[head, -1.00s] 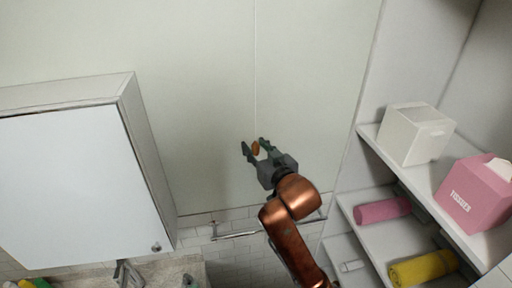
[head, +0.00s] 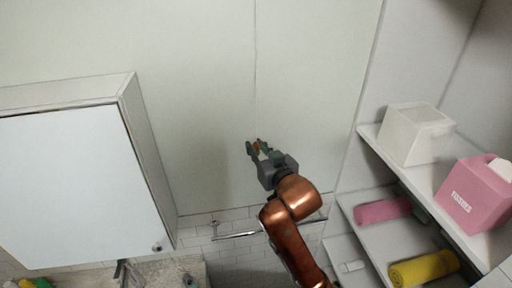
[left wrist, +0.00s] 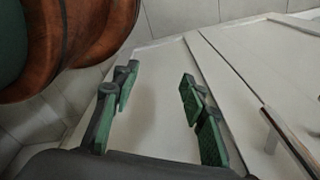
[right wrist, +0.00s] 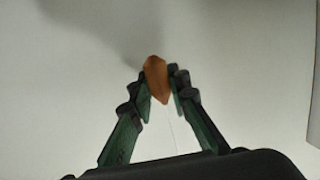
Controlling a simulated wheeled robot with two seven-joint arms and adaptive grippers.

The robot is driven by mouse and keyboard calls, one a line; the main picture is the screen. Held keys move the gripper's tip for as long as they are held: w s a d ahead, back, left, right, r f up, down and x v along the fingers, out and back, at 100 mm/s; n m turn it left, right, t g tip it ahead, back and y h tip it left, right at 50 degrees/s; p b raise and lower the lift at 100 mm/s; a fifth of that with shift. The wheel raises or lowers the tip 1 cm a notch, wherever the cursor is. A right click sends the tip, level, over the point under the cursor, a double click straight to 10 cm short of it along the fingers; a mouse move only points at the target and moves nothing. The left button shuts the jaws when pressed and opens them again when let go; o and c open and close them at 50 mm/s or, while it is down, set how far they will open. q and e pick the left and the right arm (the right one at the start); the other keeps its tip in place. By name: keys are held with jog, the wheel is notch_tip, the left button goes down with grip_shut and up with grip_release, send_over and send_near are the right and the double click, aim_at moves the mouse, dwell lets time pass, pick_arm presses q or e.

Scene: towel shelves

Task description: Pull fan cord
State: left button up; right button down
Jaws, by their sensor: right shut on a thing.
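The fan cord (head: 255,75) hangs as a thin line down the middle of the head view. Its orange-brown pull knob (head: 257,146) is at its lower end, between the fingers of my right gripper (head: 256,149). In the right wrist view the knob (right wrist: 156,79) sits between the fingertips, and my right gripper (right wrist: 157,92) is shut on it. A thin pale line shows below the knob there. My left gripper (left wrist: 160,95) is open and empty in the left wrist view, with a pale panel behind it. It is not in the head view.
A white wall cabinet (head: 75,190) is at left. Shelves at right hold a white box (head: 414,136), a pink tissue box (head: 474,195) and rolled pink (head: 382,211) and yellow (head: 424,268) towels. A towel bar (head: 237,235) is below my right gripper. The space around the cord is clear.

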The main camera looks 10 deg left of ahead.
jog(key=shift+f, duration=0.5)
jog(key=c, duration=1.7)
grip_release()
jog(key=shift+c, duration=0.2)
jog(key=v, duration=1.2)
jog(key=shift+f, duration=0.1)
